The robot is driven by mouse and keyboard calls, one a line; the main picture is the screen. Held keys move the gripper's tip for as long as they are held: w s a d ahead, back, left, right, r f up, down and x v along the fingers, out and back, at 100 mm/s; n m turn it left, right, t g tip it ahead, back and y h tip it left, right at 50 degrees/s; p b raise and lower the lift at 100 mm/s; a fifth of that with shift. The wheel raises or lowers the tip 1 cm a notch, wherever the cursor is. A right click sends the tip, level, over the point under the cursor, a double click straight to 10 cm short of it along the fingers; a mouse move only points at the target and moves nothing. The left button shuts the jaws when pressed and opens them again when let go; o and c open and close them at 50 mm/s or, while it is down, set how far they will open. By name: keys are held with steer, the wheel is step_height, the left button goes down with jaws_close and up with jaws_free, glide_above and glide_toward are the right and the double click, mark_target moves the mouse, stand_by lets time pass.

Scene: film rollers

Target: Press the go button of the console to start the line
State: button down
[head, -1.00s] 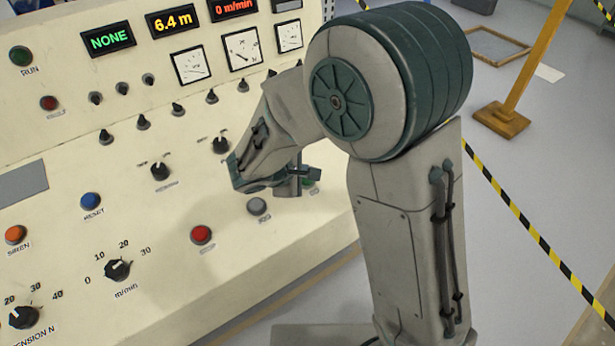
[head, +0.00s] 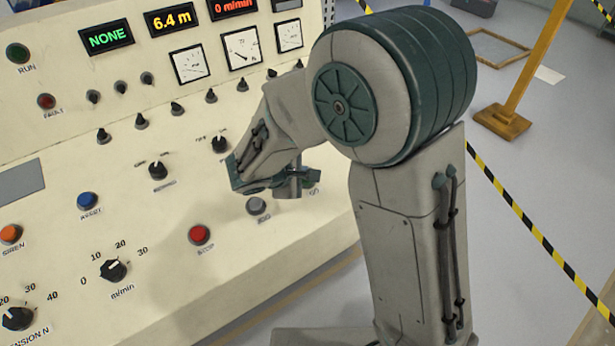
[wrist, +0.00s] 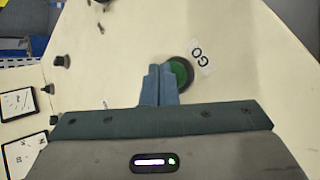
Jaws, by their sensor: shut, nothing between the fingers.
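The cream console (head: 130,235) fills the left of the head view. Its green go button (wrist: 181,73) shows in the wrist view, next to a white GO label (wrist: 201,57). My gripper (wrist: 159,70) is shut and empty, its fingertips over the left part of the button. I cannot tell whether they touch it. In the head view my gripper (head: 290,190) is at the console's right end, and it and the arm hide most of the button.
A grey button (head: 257,206) and a red stop button (head: 200,234) sit left of my gripper. Displays read NONE (head: 107,37), 6.4 m (head: 171,19) and 0 m/min (head: 233,7). A yellow post (head: 525,75) and striped tape (head: 530,228) stand at right.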

steer(key=shift+f+b, duration=0.45)
steer(key=shift+b, duration=0.1)
stand_by(0.4)
steer(key=shift+r, duration=0.15)
steer(key=shift+s+r+p, duration=0.1)
steer(key=shift+r+p, duration=0.3)
steer(key=shift+r, duration=0.35)
steer(key=r+p, duration=0.2)
steer(key=r, duration=0.1)
steer(key=s+r, duration=0.1)
steer(key=shift+d+r+p, duration=0.4)
stand_by(0.7)
